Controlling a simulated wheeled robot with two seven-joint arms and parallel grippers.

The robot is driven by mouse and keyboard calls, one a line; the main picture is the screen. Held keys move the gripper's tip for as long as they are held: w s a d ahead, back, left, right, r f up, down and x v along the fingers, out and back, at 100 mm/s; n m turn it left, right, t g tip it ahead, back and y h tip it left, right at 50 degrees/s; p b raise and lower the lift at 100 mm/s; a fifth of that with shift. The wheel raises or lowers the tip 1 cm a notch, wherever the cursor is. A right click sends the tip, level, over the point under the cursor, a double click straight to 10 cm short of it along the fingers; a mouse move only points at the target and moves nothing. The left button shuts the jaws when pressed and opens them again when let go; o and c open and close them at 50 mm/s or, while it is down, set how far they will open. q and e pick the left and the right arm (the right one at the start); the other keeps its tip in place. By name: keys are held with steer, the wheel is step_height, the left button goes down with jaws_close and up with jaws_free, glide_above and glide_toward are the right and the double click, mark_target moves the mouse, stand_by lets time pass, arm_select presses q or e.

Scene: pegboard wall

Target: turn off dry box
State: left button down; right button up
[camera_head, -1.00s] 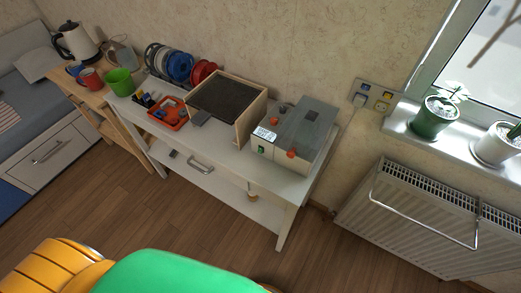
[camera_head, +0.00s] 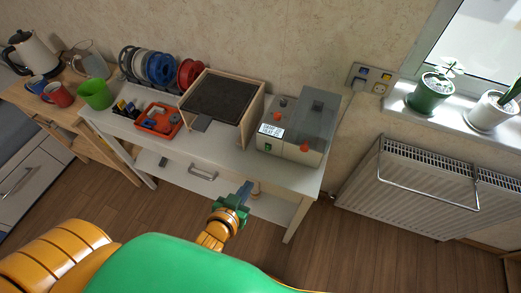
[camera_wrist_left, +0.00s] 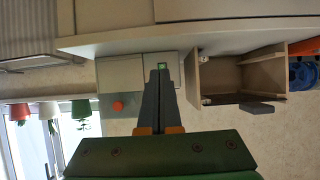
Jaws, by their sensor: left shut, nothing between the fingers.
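The dry box (camera_head: 313,125) is a grey box with a darker top, a white label and orange knobs, standing at the right end of the white table. A small green switch (camera_head: 268,147) sits low on its front, at the left. The box (camera_wrist_left: 120,72) and its lit green switch (camera_wrist_left: 162,66) also show in the left wrist view, turned over. My left gripper (camera_head: 246,188) is shut and empty, in front of the table and below the dry box in the head view. In the wrist view its fingertips (camera_wrist_left: 162,78) overlap the switch's lower edge; contact cannot be told. My right gripper is out of view.
A wooden-framed box (camera_head: 222,97) stands just left of the dry box. A red tray (camera_head: 158,120), filament spools (camera_head: 160,70) and a green cup (camera_head: 96,94) are further left. A radiator (camera_head: 410,195) stands at the right.

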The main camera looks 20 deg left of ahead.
arm_select(q)
step_height(320, 180, up, 3)
steer(key=b, duration=0.2)
glide_toward(267, 150)
steer(key=shift+t, duration=0.4)
steer(key=x, duration=0.7)
steer(key=shift+s+f, duration=0.15)
steer(key=shift+f, duration=0.05)
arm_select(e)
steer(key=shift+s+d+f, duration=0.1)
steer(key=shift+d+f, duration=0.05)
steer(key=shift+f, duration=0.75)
